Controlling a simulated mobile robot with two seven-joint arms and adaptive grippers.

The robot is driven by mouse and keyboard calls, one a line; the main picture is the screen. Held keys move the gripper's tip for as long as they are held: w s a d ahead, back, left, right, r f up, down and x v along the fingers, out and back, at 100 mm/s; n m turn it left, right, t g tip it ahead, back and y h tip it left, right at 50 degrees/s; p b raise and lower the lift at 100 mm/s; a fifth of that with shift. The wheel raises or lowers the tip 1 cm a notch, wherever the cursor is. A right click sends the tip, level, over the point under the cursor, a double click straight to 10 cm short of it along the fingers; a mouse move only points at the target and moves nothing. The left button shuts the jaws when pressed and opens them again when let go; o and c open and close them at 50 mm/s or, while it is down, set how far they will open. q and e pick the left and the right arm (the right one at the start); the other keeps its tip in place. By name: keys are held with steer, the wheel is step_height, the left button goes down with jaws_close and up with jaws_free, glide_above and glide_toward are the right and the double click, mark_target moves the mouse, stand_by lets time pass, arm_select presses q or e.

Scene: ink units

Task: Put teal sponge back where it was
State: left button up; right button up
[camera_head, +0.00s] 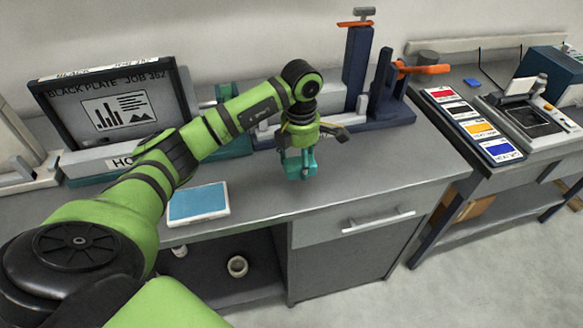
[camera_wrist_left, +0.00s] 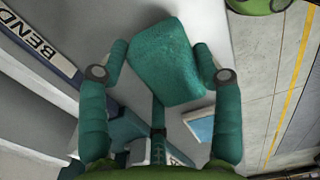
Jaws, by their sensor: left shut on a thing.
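The teal sponge (camera_wrist_left: 166,62) is a rounded block in the left wrist view, between the two teal fingers of my left gripper (camera_wrist_left: 160,76). The gripper is shut on it. In the head view my left gripper (camera_head: 299,168) points down over the grey counter (camera_head: 350,178), in front of the blue-and-teal equipment at the back. There the sponge is hard to tell from the teal fingers, and whether it touches the counter cannot be told. A light tray with a blue pad (camera_head: 198,203) lies on the counter to the left of the gripper. My right gripper is not in view.
A black framed plate (camera_head: 115,103) stands at the back left. A dark blue upright device with an orange lever (camera_head: 420,69) stands behind the gripper to the right. Colour cards (camera_head: 472,124) lie on the right bench. The counter right of the gripper is clear.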

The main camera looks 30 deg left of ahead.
mark_target(292, 183)
arm_select(q)
steer(key=shift+s+a+f, duration=0.45)
steer(key=shift+s+a, duration=0.15)
steer(key=shift+a, duration=0.05)
steer(key=shift+f+p, duration=0.35)
steer(key=shift+p, duration=0.05)
step_height(292, 183, down, 4)
steer(key=shift+r+p, duration=0.2)
steer(key=shift+p, duration=0.5)
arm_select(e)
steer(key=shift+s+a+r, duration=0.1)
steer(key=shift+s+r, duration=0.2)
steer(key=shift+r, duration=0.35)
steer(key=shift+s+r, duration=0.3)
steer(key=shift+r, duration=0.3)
arm_select(q)
steer(key=shift+f, duration=0.1)
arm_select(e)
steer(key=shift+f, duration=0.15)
arm_select(q)
steer(key=o, duration=0.6)
steer(key=shift+f+b, duration=0.1)
steer(key=shift+b, duration=0.2)
steer(key=o, duration=0.4)
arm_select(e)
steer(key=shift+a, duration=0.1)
